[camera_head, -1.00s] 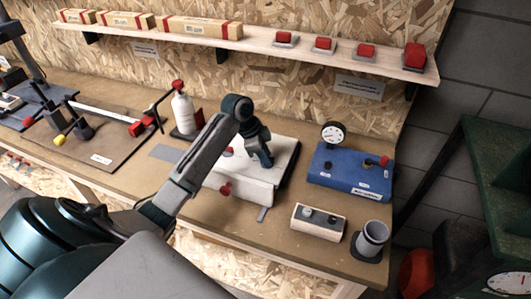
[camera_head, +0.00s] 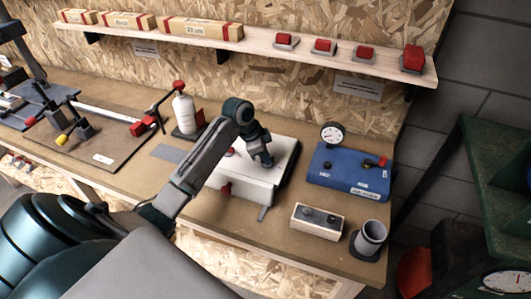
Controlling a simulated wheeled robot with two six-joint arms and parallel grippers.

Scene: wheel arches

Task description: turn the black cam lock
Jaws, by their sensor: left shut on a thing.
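A white box (camera_head: 246,182) stands on the workbench in the middle of the view. It has a red knob (camera_head: 226,189) on its front and a smaller red part on its top at the left. My left gripper (camera_head: 266,163) points down onto the top of this box, toward its right side. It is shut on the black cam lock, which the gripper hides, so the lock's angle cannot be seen. My right gripper is out of view.
A blue box (camera_head: 345,178) with a gauge (camera_head: 333,133) stands to the right. A small wooden block (camera_head: 318,221) and a grey cup (camera_head: 370,238) are at the front right. A white bottle (camera_head: 184,112) stands behind on the left. A shelf (camera_head: 262,44) runs above.

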